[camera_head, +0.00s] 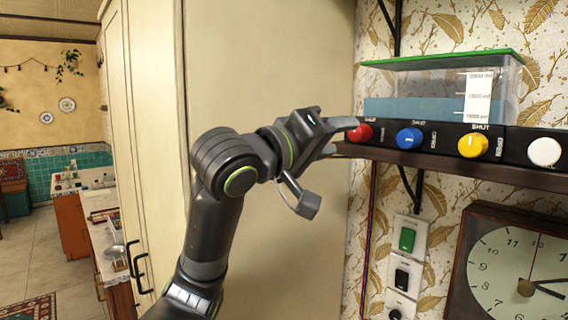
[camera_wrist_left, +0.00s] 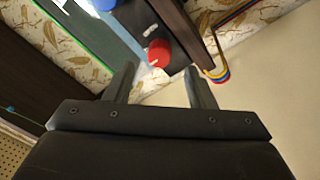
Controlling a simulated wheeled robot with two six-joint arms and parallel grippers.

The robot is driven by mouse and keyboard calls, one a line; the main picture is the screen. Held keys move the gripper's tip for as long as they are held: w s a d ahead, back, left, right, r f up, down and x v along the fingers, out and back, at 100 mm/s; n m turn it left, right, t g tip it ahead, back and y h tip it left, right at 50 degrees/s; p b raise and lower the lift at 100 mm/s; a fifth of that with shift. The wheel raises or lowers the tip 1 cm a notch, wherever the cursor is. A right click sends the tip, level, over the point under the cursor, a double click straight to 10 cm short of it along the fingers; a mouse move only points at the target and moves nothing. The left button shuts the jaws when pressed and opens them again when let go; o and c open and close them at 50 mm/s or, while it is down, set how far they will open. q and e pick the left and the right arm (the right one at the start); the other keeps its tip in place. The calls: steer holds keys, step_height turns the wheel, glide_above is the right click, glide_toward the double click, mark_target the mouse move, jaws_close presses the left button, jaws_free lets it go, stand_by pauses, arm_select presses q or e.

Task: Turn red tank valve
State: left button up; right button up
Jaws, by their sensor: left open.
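The red valve knob (camera_head: 361,132) is the leftmost knob on the black strip below the clear tank (camera_head: 440,88) in the head view. It also shows in the left wrist view (camera_wrist_left: 158,53), ahead of the fingers and between their lines. My left gripper (camera_head: 340,137) is just left of the red knob in the head view, fingers pointing at it. In the left wrist view the two fingers (camera_wrist_left: 160,85) are spread apart with nothing between them, and the knob appears just beyond the tips. I cannot tell whether a finger touches it. My right gripper is not in view.
Blue (camera_head: 409,138), yellow (camera_head: 472,145) and white (camera_head: 544,152) knobs sit along the strip, right of the red one. A wooden shelf (camera_head: 450,167) runs beneath. Wall switches (camera_head: 407,240) and a clock (camera_head: 515,265) are lower. A tall cream cabinet (camera_head: 260,70) stands behind my left arm.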

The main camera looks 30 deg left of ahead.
arm_select(q)
steer(key=b+v, duration=0.5)
steer(key=v, duration=0.6)
steer(key=shift+s, duration=0.25)
